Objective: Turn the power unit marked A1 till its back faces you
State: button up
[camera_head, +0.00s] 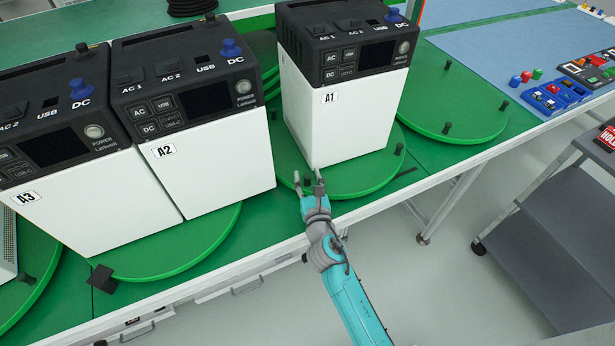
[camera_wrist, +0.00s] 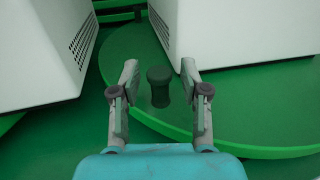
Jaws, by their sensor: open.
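The power unit A1 (camera_head: 336,124) is a white box with a black top panel, standing upright on a round green turntable (camera_head: 373,185). My gripper (camera_head: 309,183) is low at the turntable's front edge, below the unit's near corner. In the wrist view my gripper (camera_wrist: 160,88) is open, with a dark peg (camera_wrist: 159,86) of the turntable standing between its fingers. I cannot tell whether a finger touches the peg. The unit's lower white wall (camera_wrist: 235,30) is just beyond.
An empty turntable (camera_head: 455,105) with black pegs is at the right. A grey cart (camera_head: 560,215) stands at the far right. A black block (camera_head: 102,279) sits at the table's front edge.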

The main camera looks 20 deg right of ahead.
aim_at(290, 175)
jog(key=shift+w, duration=0.2)
grip_shut()
jog(key=w+a, duration=0.2)
jog(key=w, duration=0.1)
jog(key=w+a, duration=0.1)
jog(key=shift+w+a, duration=0.25)
jog(key=shift+w, duration=0.15)
grip_release()
